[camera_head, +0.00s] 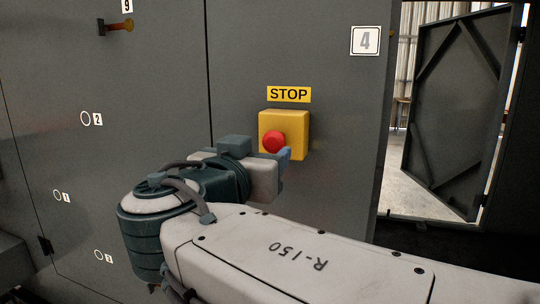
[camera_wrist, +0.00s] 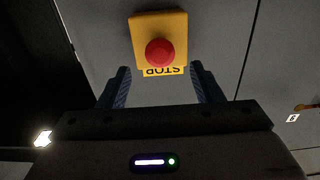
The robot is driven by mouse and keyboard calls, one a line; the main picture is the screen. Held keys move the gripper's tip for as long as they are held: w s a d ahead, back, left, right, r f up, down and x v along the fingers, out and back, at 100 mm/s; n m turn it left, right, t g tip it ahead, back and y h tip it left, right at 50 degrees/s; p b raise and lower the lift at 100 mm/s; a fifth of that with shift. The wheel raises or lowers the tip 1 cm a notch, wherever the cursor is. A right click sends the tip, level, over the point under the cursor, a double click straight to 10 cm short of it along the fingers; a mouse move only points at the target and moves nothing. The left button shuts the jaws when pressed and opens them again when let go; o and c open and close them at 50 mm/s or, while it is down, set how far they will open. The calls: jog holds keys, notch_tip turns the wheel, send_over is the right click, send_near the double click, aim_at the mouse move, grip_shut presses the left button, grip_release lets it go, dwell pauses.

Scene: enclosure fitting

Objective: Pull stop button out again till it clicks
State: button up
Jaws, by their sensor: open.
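The red stop button (camera_head: 274,142) sits on the front of a yellow box (camera_head: 298,124) fixed to the grey wall. A yellow STOP label (camera_head: 289,95) is above the box. My gripper (camera_head: 284,154) is close to the button in the head view, with one finger partly showing beside it. In the wrist view my gripper (camera_wrist: 162,86) has its two blue fingers wide apart and nothing between them. The red button (camera_wrist: 160,53) and yellow box (camera_wrist: 142,26) lie beyond the fingertips there. How deep the button sits in its box cannot be told.
An open doorway with a dark braced door (camera_head: 455,110) is at the right. A peg (camera_head: 116,26) sticks out under plate 9. The wall around the box is clear.

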jog(key=b+v, duration=0.2)
jog(key=v, duration=0.7)
jog(key=shift+s, duration=0.25)
jog(key=shift+a, duration=0.15)
jog(key=w+d+f+n+g, duration=0.1)
jog(key=w+d+f+g, duration=0.1)
jog(key=d+f+g, duration=0.3)
jog(key=w+d+f+n+h, duration=0.1)
jog(key=w+d+f, duration=0.1)
jog(key=d+f, duration=0.35)
jog(key=w+d+f+n+g, duration=0.1)
jog(key=w+d+f+g, duration=0.15)
jog(key=f, duration=0.45)
jog(key=s+d+f+g+y, duration=0.2)
jog(key=s+d+f+g, duration=0.1)
jog(key=f, duration=0.6)
jog(key=s+d+f+g+y, duration=0.3)
jog(key=d+f, duration=0.3)
jog(key=f, duration=0.4)
jog(key=shift+s+d+g+y, duration=0.15)
jog(key=shift+s+g+y, duration=0.25)
jog(key=shift+s, duration=0.5)
